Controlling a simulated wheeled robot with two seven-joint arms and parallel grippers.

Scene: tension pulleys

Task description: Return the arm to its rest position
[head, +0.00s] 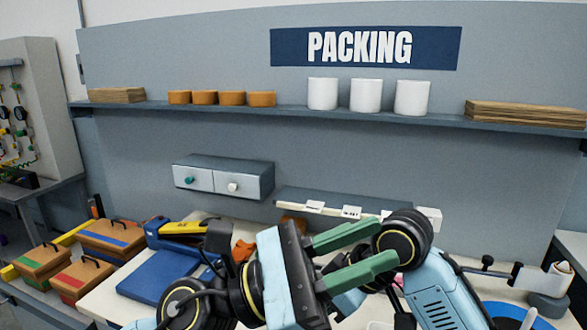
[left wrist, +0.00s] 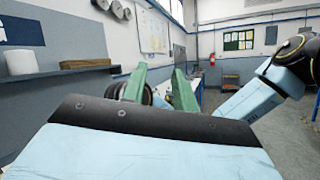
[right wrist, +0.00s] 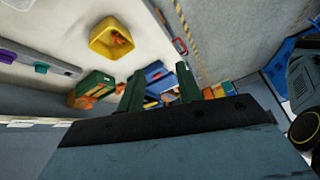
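My left gripper (head: 362,256) is in the middle of the head view, its two green fingers pointing right and held apart with nothing between them. In the left wrist view its green fingers (left wrist: 160,88) stand apart and empty, with a dark arm joint of mine behind them. My right gripper (right wrist: 158,88) shows in the right wrist view with its two green fingers apart and nothing held between them. In the head view my right arm stands at the right, and its fingers cannot be made out there.
A packing table (head: 105,302) lies below, with a blue case (head: 158,277) on it. Toolboxes (head: 112,238) stand at the left. A drawer unit (head: 223,178) and a shelf (head: 290,111) with white cups (head: 366,95) are on the wall. A yellow bin (right wrist: 118,38) shows in the right wrist view.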

